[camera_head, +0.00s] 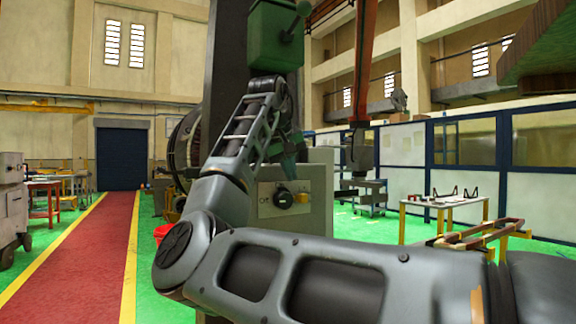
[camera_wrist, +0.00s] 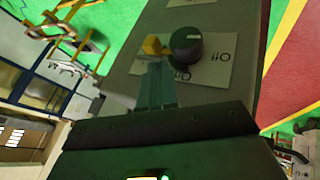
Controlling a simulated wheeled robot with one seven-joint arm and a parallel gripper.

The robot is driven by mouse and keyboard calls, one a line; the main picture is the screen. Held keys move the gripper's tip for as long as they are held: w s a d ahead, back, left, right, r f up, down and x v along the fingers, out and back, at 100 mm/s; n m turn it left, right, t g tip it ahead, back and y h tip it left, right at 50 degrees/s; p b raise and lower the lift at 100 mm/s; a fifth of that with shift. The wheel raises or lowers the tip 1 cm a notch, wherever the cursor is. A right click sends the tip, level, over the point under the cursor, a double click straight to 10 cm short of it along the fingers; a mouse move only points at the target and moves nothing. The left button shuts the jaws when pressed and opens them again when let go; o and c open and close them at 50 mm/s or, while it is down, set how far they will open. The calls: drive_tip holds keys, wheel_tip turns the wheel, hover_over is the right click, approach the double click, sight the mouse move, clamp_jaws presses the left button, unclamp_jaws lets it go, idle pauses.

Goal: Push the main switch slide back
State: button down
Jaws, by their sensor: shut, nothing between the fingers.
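A grey control box (camera_head: 321,197) stands in front of my arm. Its face carries a black round knob (camera_head: 284,198) and a small yellow switch piece (camera_head: 302,197). In the wrist view the black knob (camera_wrist: 187,45) sits on a white "Off" label, with the yellow piece (camera_wrist: 152,46) just left of it. I take the yellow piece for the switch slide, but its exact form is too small to tell. My gripper (camera_wrist: 155,66) is shut and empty, its tips close to the yellow piece; I cannot tell whether they touch. In the head view my forearm partly covers the box.
A light table (camera_head: 445,203) stands at the right. A red walkway with yellow edges (camera_head: 85,255) is clear at the left.

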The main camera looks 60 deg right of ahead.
sight(303, 194)
drive_tip(key=x, duration=0.6)
drive_tip(key=shift+s+d+r+p, duration=0.2)
drive_tip(key=shift+s+d+p, duration=0.4)
drive_tip(key=shift+p, duration=0.5)
drive_tip(key=shift+d, duration=0.25)
drive_tip(key=shift+f, duration=0.15)
